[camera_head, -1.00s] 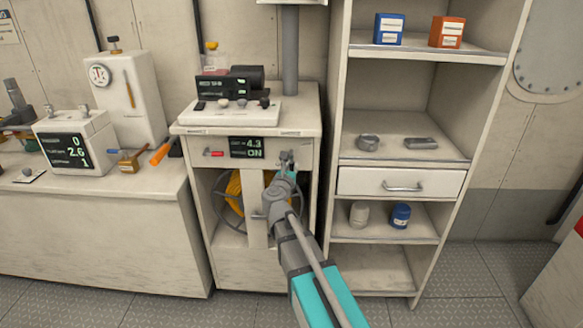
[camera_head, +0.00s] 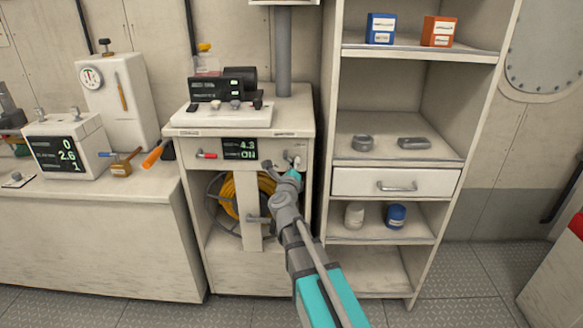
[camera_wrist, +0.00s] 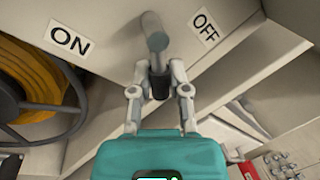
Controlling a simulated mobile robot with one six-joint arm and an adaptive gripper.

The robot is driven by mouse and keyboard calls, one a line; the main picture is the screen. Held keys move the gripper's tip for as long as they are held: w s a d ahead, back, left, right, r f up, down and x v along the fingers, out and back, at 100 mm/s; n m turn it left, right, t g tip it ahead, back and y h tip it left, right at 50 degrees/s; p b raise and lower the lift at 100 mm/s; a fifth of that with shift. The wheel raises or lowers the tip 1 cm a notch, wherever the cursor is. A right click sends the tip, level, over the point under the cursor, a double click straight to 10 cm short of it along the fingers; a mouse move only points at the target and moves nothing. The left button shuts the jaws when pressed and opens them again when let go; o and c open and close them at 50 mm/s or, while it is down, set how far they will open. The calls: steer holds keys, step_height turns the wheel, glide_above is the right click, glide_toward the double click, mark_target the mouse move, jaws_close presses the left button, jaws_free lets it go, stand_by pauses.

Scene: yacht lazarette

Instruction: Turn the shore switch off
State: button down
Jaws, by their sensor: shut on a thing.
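The shore switch is a grey lever (camera_wrist: 157,42) on the cabinet front in the wrist view. It stands between an ON label on the left and an OFF label on the right, nearer OFF. My gripper (camera_wrist: 159,72) is shut on the lever, one finger on each side. In the head view my gripper (camera_head: 285,168) is at the upper right of the cabinet front and partly hides the switch (camera_head: 294,157). The display (camera_head: 240,149) left of it reads 4.3 and ON.
A red-handled lever (camera_head: 207,155) sits left of the display. Below is a yellow cable coil (camera_head: 232,190) on a reel. A shelf unit (camera_head: 398,153) stands close on the right, and a bench (camera_head: 95,225) on the left. Floor is free at the front right.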

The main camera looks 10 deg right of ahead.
steer(key=n, duration=0.2)
steer(key=r+n, duration=0.1)
steer(key=n, duration=0.1)
steer(key=d+n+t+y, duration=0.1)
steer(key=n, duration=0.1)
steer(key=shift+r+n+p, duration=0.3)
steer(key=shift+r+p, duration=0.05)
steer(key=shift+p, duration=0.05)
steer(key=shift+r+n+y+p, duration=0.2)
steer(key=shift+n+y, duration=0.1)
steer(key=shift+n, duration=0.6)
steer(key=shift+r+n+y+p, duration=0.2)
steer(key=shift+n+y, duration=0.1)
steer(key=shift+n, duration=0.6)
steer(key=c, duration=0.6)
jaws_free()
steer(key=shift+s, duration=0.1)
